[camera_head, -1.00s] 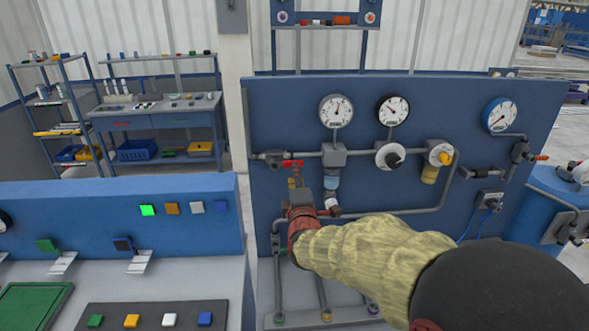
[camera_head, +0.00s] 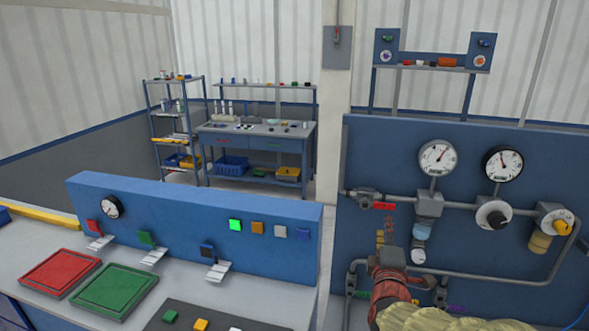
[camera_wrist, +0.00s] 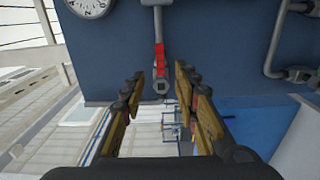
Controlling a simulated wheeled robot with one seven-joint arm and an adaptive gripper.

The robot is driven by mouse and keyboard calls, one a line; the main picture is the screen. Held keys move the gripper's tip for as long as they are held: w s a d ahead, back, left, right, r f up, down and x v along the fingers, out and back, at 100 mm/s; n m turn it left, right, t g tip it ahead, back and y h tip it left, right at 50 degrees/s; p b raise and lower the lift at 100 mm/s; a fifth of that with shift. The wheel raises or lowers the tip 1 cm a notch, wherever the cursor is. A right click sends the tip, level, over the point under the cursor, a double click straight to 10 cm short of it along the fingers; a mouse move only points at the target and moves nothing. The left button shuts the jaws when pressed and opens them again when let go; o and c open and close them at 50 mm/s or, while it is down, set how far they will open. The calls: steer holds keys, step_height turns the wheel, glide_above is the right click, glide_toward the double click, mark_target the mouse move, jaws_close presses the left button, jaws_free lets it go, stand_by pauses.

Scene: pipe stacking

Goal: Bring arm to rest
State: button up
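My gripper is open in the wrist view (camera_wrist: 160,95), with its two fingers apart and nothing held between them. Beyond the fingertips is a red valve handle (camera_wrist: 159,57) on a grey pipe fitting on the blue panel. In the head view my gripper (camera_head: 386,238) is low in front of the blue panel (camera_head: 365,150), just below the red handle (camera_head: 384,206). Its fingers point away and upward there. My arm enters from the lower right and hides part of the panel's lower pipes.
Gauges (camera_head: 438,158) and pipes cover the panel. A workbench (camera_head: 255,133) stands at the back. Open floor shows beside it.

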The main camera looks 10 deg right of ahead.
steer(key=s+a+f+m+g+y, duration=0.3)
steer(key=s+a+f+m, duration=0.1)
steer(key=f, duration=0.3)
steer(key=s+a+f+m+g+y, duration=0.3)
steer(key=a+f+m+g, duration=0.1)
steer(key=f, duration=0.4)
steer(key=s+a+r+m+g+b, duration=0.1)
steer(key=s+a+r+m+g, duration=0.1)
steer(key=s, duration=0.9)
steer(key=s+a+r+m+g+y+b, duration=0.1)
steer(key=s+a+r+m+g, duration=0.1)
steer(key=s, duration=0.9)
steer(key=shift+s+a+r+m, duration=0.3)
steer(key=shift+a+r+m, duration=0.4)
steer(key=shift+a+r, duration=0.45)
